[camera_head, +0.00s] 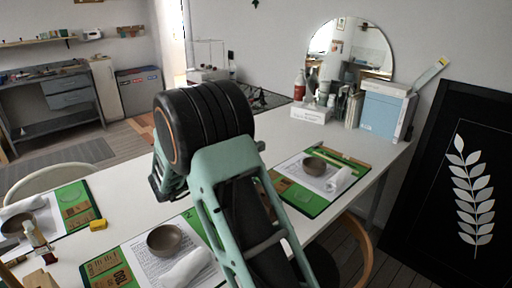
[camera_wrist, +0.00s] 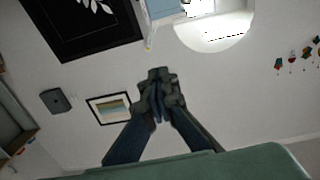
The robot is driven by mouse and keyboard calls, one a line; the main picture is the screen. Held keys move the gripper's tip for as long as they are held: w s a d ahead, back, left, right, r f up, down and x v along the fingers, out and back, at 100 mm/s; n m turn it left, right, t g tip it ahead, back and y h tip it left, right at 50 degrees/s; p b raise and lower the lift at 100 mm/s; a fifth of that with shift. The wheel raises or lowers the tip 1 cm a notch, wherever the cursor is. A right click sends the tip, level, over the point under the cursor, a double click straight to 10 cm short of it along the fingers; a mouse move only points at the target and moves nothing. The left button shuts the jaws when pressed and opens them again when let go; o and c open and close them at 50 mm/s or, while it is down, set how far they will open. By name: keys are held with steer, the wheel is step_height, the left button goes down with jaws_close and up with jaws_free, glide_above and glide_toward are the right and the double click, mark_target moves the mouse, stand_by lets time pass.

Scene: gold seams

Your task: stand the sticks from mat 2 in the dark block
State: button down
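The middle green mat (camera_head: 128,281), with what looks like a "2" at its top edge, lies at the front of the white table. It bears a printed sheet, a brown bowl (camera_head: 164,238), a white cloth (camera_head: 187,268) and brown cards (camera_head: 108,270). I make out no sticks on it; my arm covers its right side. I cannot pick out the dark block in either view. My gripper (camera_wrist: 157,88) shows in the wrist view with its fingers together and nothing visible between them. It points at the wall, away from the mats.
A right-hand mat (camera_head: 302,204) bears a bowl, a cloth and a long thin stick (camera_head: 341,161). Boxes and bottles stand at the table's back, near a round mirror (camera_head: 350,48).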

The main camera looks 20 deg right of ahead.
step_height(320, 180, down, 10)
steer(key=b, duration=0.5)
steer(key=shift+b, duration=0.3)
stand_by(0.5)
steer(key=shift+r, duration=0.15)
